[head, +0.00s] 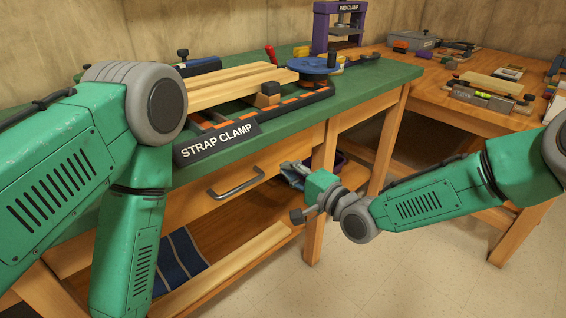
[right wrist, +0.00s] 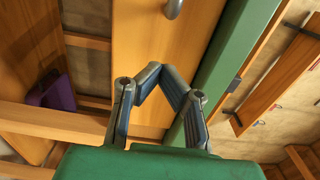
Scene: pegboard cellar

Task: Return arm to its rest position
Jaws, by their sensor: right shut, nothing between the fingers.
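My right gripper (head: 290,172) is in front of the workbench, below the green top and to the right of the drawer handle. Its arm reaches in from the right edge of the head view. In the right wrist view the gripper (right wrist: 157,72) is shut, with nothing held between its fingers. The wooden drawer front shows beyond it. My left arm comes in from the left in the head view and bends downward in front of the bench. Its gripper is out of the picture.
The green-topped workbench (head: 372,77) carries a strap clamp station with a sign (head: 217,142) and wooden boards (head: 235,84). A drawer handle (head: 237,184) sticks out below. A purple pad clamp (head: 322,25) stands behind. A second wooden bench (head: 470,122) is at right. Bare floor (head: 375,275) lies below the right arm.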

